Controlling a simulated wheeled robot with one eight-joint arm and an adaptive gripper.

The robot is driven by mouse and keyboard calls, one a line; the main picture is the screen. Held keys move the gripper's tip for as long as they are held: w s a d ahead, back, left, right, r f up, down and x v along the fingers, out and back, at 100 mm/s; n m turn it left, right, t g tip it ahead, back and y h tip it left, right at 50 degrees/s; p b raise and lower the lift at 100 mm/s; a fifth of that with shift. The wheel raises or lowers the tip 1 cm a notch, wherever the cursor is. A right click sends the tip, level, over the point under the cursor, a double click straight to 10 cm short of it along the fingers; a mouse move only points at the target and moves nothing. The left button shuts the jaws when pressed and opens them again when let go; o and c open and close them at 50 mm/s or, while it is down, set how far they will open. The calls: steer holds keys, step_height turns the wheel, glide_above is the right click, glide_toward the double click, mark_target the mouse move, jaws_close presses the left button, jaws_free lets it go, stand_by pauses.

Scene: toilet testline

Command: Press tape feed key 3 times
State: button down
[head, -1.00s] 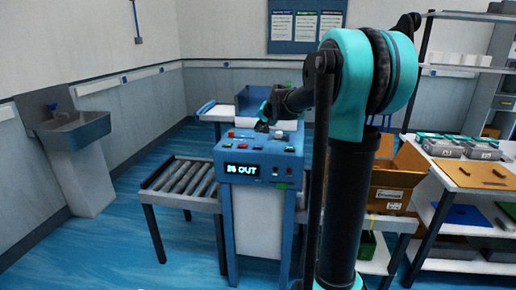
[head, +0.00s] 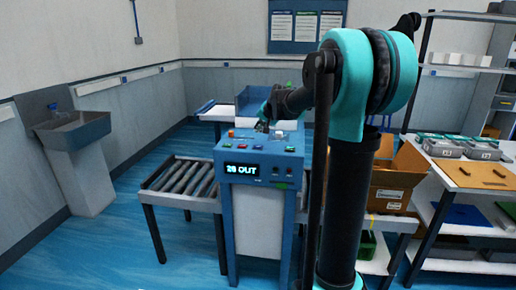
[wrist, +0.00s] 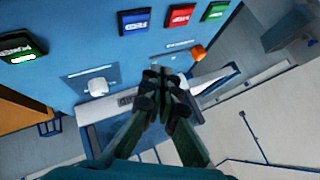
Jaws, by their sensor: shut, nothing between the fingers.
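A blue machine console (head: 262,190) stands in the middle of the head view, with a lit readout (head: 242,169) that seems to say "28 OUT". My gripper (head: 262,124) is over the rear of its sloped top. In the wrist view my gripper (wrist: 165,82) is shut and empty, its fingertips together over the panel near a small dark label. Around it are a blue key (wrist: 134,21), a red key (wrist: 180,17), a green key (wrist: 215,11), a white knob (wrist: 98,87) and an orange knob (wrist: 198,53). The key labels are too blurred to tell which is tape feed. Fingertip contact is unclear.
A roller conveyor (head: 180,183) adjoins the console's left side. A cardboard box (head: 397,180) and shelving (head: 465,180) stand at right. A sink (head: 78,130) is at far left; open floor lies between.

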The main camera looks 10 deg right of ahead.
stand_by(0.8)
step_height(320, 180, up, 4)
steer(key=shift+f, duration=0.1)
steer(key=shift+f, duration=0.1)
glide_toward(255, 145)
steer(key=shift+w+r+x, duration=0.15)
steer(key=shift+w+x, duration=0.05)
steer(key=shift+x, duration=1.05)
steer(key=shift+w+r+x, duration=0.15)
steer(key=shift+x, duration=1.1)
steer(key=shift+d+f, duration=0.15)
steer(key=shift+f, duration=0.25)
